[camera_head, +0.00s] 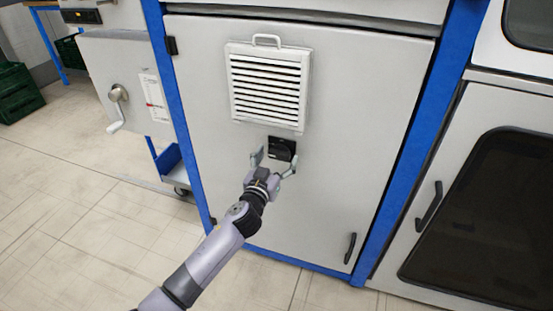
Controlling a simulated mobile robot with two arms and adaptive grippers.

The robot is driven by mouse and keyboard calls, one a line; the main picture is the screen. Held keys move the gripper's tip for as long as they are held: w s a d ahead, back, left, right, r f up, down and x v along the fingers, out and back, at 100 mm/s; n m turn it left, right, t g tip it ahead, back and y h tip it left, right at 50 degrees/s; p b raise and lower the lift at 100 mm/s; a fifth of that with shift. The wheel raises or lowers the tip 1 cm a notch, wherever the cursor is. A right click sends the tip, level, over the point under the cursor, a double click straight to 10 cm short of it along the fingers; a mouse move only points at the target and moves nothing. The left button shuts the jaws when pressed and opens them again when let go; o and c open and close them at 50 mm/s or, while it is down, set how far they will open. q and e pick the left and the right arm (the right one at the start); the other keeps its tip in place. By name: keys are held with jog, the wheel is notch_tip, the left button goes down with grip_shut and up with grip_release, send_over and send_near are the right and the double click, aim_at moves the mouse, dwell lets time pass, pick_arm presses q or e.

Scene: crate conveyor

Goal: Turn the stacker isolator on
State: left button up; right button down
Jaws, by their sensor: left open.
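The stacker isolator (283,147) appears to be the small black switch on the grey cabinet door, below the white louvred vent. Its knob position is too small to tell. My left gripper (273,160) is open in front of it, with one finger to the left of the switch and the other to its right, near its lower edge. I cannot tell whether the fingers touch it. My right gripper does not show.
The grey cabinet door (350,130) sits in a blue frame and carries a white vent (268,85) and a black handle (350,248). A crank (117,108) is on the left panel. Green crates (17,92) stand at the far left.

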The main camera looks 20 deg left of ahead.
pick_arm(q)
jog(key=c, duration=1.2)
jog(key=shift+o, duration=0.2)
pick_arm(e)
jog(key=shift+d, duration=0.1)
